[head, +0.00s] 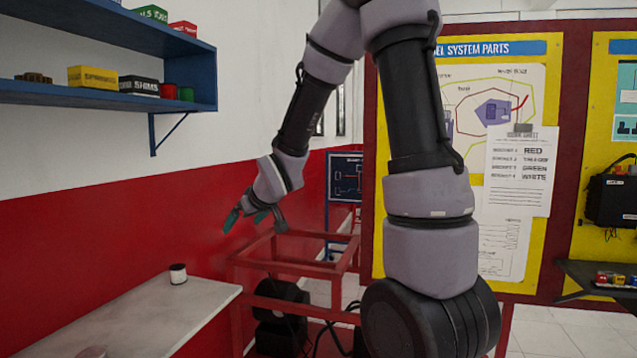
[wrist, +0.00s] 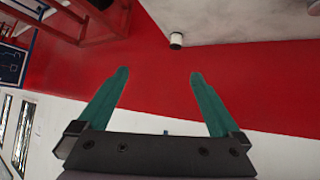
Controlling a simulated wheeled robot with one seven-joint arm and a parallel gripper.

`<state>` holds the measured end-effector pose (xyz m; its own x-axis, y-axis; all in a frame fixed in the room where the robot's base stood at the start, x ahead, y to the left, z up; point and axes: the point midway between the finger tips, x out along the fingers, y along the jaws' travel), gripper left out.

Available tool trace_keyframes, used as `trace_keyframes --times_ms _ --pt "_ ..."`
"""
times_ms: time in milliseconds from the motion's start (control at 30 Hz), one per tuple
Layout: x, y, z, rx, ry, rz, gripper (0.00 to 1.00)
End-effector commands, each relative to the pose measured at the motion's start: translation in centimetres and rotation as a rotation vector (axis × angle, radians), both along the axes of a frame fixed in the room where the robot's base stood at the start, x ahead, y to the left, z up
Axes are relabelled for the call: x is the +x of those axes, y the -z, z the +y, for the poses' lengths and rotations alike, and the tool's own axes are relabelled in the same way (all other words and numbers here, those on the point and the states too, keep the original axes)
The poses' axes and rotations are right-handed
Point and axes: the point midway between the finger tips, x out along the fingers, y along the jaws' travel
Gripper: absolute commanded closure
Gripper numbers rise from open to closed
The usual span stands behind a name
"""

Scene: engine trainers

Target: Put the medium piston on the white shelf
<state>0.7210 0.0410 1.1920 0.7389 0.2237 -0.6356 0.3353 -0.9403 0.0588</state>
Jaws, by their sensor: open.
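A whitish shelf or bench top (head: 130,318) juts from the red wall at the lower left of the head view; it also shows at the top of the wrist view (wrist: 235,18). A small pale cylinder with a dark end (head: 178,274), piston-like, stands near its back edge and shows in the wrist view too (wrist: 176,40). I cannot tell whether it is the medium piston. A round top of another object (head: 92,352) is cut off at the bottom edge. My gripper (head: 246,219) is open and empty, above and to the right of the cylinder; its green fingers (wrist: 158,73) are spread apart.
A red metal frame (head: 290,255) with dark parts stands right of the white top. Blue shelves (head: 120,98) with small boxes hang at the upper left. A yellow poster board (head: 395,220) stands behind my arm. A dark shelf (head: 600,280) with small coloured items is at the right.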

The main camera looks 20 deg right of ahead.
Motion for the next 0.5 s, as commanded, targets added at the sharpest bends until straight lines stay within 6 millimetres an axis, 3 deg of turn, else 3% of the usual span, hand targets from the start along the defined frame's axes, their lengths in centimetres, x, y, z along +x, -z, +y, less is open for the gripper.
trace_keyframes --times_ms 33,200,333,500 --pt "-1.3 -2.4 -1.8 0.010 0.059 0.014 0.00" --pt "-7.2 -7.4 -6.5 0.080 0.247 0.111 0.00" --pt "-12.8 -10.4 -8.8 0.171 0.372 0.188 0.00" --pt "-19.9 -12.6 -10.0 0.303 0.479 0.282 0.00"
